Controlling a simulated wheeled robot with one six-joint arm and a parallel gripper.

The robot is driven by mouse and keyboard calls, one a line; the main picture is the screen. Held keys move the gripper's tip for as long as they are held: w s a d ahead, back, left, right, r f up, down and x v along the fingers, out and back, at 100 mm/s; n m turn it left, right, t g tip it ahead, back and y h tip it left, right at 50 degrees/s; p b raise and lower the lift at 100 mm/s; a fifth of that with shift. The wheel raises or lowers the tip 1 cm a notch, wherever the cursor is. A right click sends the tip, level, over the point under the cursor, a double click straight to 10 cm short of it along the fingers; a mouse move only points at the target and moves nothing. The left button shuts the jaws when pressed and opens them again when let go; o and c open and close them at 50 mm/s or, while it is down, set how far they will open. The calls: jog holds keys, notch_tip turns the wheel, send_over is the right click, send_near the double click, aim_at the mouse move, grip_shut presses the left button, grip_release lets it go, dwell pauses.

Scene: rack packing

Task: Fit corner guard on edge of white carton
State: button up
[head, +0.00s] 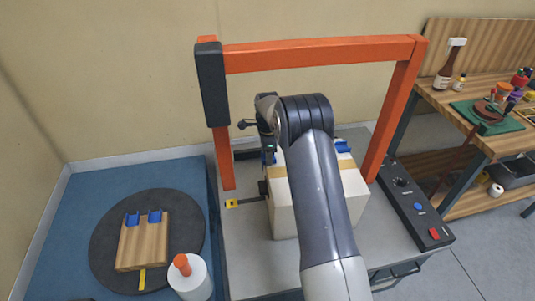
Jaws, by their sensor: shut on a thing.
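The white carton (283,212), with a tan tape band, stands on the grey table under the orange frame. My arm crosses in front and hides its middle. My gripper (268,152) points down at the carton's left back edge, partly hidden by my wrist. It is shut on a blue corner guard (266,161), of which only a small part shows. I cannot tell whether this guard touches the carton. Another blue corner guard (343,146) sits at the carton's right back top edge. Two more blue guards, a left one (132,218) and a right one (154,216), are on a wooden block.
The wooden block (142,245) lies on a dark round turntable (105,245) at left, beside a white bottle with an orange cap (190,277). The orange frame (320,54) arches over the carton. A control box (415,208) is at right. A wooden bench (470,110) stands farther right.

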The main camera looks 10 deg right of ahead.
jog(key=shift+d, duration=0.4)
dwell(0.3)
jog(key=o, duration=1)
notch_tip(320, 180, up, 8)
jog(key=shift+f+b, duration=0.2)
jog(key=shift+b, duration=0.45)
